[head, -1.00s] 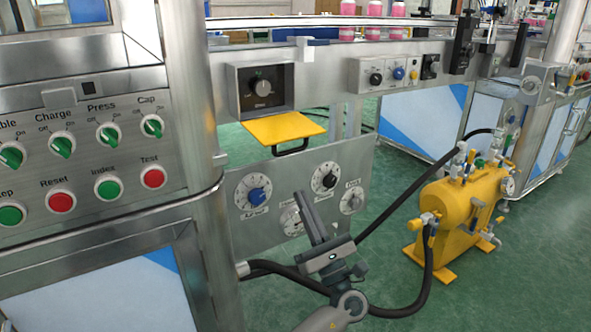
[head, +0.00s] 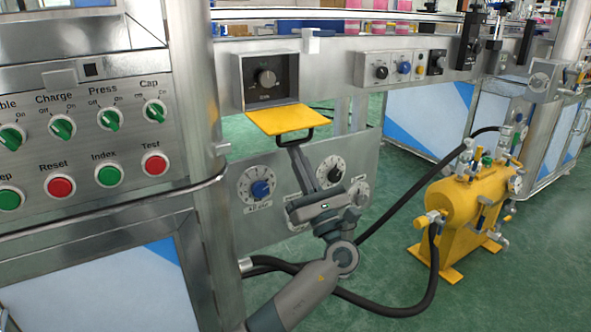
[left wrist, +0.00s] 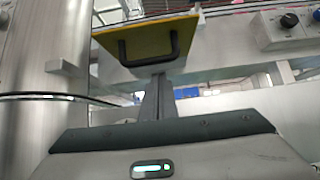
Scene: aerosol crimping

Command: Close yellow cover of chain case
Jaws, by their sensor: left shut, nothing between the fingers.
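The yellow cover (head: 279,119) hangs open below the metal chain case (head: 265,80), sticking out toward me about level. A dark handle (head: 296,142) is on its near edge. In the left wrist view the cover's underside and handle (left wrist: 148,50) are just beyond the fingers (left wrist: 157,82). I cannot tell whether they touch. My right gripper is not in view.
A panel with several dials (head: 262,188) stands below and behind my left arm. A control cabinet with green and red buttons (head: 60,186) is at left. A yellow tank (head: 455,210) with black hoses stands on the floor at right.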

